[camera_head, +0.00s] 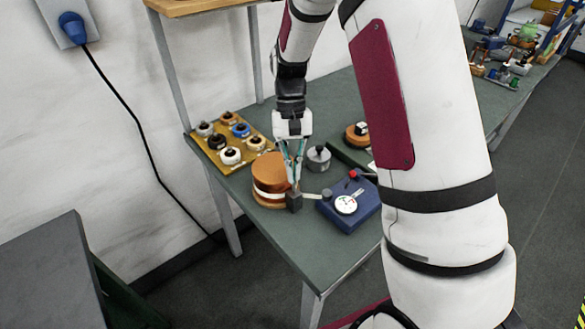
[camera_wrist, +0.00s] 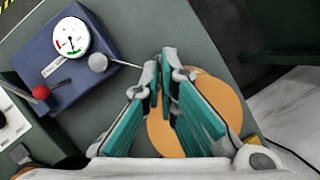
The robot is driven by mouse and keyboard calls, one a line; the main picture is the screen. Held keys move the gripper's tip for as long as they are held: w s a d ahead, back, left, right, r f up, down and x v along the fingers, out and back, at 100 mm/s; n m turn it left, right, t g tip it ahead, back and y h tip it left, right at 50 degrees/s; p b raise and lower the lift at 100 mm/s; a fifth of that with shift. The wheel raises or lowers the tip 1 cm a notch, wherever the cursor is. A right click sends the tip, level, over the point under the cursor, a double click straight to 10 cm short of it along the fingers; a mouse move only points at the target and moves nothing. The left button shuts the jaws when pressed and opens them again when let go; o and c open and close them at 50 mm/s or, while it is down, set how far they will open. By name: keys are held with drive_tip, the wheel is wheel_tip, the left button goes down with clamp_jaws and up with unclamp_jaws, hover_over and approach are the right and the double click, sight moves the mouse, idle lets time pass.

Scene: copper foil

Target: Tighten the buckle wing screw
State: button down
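A brown round stack with a white band (camera_head: 268,190) stands near the bench's front edge. Its orange top (camera_wrist: 220,100) shows behind my fingers in the wrist view. A small dark grey block (camera_head: 294,202), perhaps the buckle, sits against the stack's front right side. My gripper (camera_head: 294,182) points down with its teal-padded fingertips just above or at this block. In the wrist view the fingertips (camera_wrist: 161,80) are close together with a narrow dark gap. The wing screw is not distinct; the fingers hide that spot, so I cannot tell whether they hold it.
A blue box (camera_head: 350,208) with a dial and red knob stands right of the stack; a thin rod runs from its grey knob towards the block. A grey weight (camera_head: 318,158) stands behind. A yellow tray (camera_head: 236,166) of several round pieces lies back left.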

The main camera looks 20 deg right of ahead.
drive_tip(key=m+y, duration=0.1)
drive_tip(key=m, duration=0.1)
drive_tip(key=m+t+y+p, duration=0.1)
drive_tip(key=m, duration=0.2)
drive_tip(key=shift+s+d+r+m, duration=0.1)
drive_tip(key=shift+d+m, duration=0.1)
drive_tip(key=shift+m, duration=0.1)
drive_tip(key=m+t, duration=0.1)
drive_tip(key=m, duration=0.1)
drive_tip(key=m+t+y+p, duration=0.1)
drive_tip(key=m, duration=0.2)
drive_tip(key=shift+s+d, duration=0.1)
drive_tip(key=shift+s, duration=0.05)
drive_tip(key=shift+m, duration=0.4)
drive_tip(key=c, duration=2.3)
unclamp_jaws()
drive_tip(key=o, duration=0.4)
drive_tip(key=v, duration=1.2)
